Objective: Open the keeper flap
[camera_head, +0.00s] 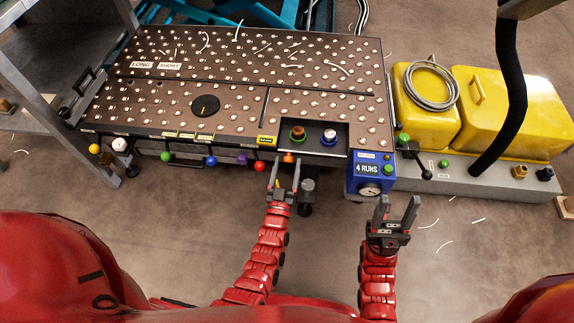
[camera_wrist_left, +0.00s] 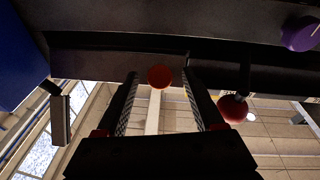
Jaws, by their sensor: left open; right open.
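My left gripper (camera_head: 286,165) is open at the front edge of the ball-top table (camera_head: 230,113). An orange knob (camera_head: 289,158) sits on that edge, between or just beyond its fingertips. In the left wrist view the orange-red knob (camera_wrist_left: 160,76) shows between the two open fingers (camera_wrist_left: 160,80), with no finger clearly touching it. I cannot tell for sure which part is the keeper flap; a small yellow label (camera_head: 266,140) is on the edge nearby. My right gripper (camera_head: 397,203) is open and empty, below and right of the blue "4 RUNS" box (camera_head: 370,175).
A red knob (camera_head: 259,165) hangs just left of the left gripper, with a purple knob (camera_head: 242,159) beyond it. Yellow covers (camera_head: 510,110) stand at right.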

